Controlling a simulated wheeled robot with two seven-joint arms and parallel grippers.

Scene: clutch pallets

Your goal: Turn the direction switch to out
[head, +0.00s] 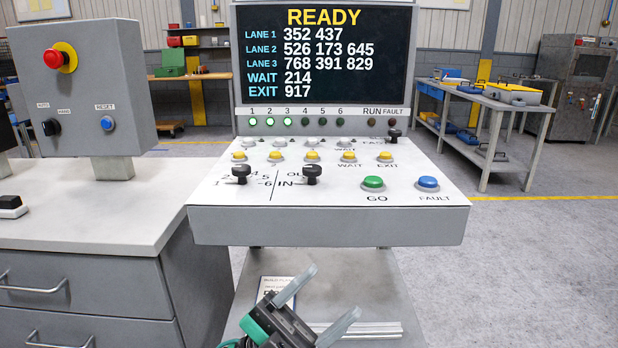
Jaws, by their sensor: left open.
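The direction switch (312,174) is a black knob on the white sloped top of the console (330,225). It stands beside the label IN, with the partly hidden label OUT above it. Its exact pointing is too small to tell for sure. My left gripper (331,292) is below and in front of the console's front edge, near the bottom of the head view. Its two grey fingers are spread apart with nothing between them. It is well away from the switch. My right gripper is not in view.
A similar black lane knob (240,174) stands left of the switch. The green GO button (373,184) and blue FAULT button (428,184) are to its right, yellow buttons (312,157) behind. The screen (322,55) reads READY. A grey control box (85,80) stands left.

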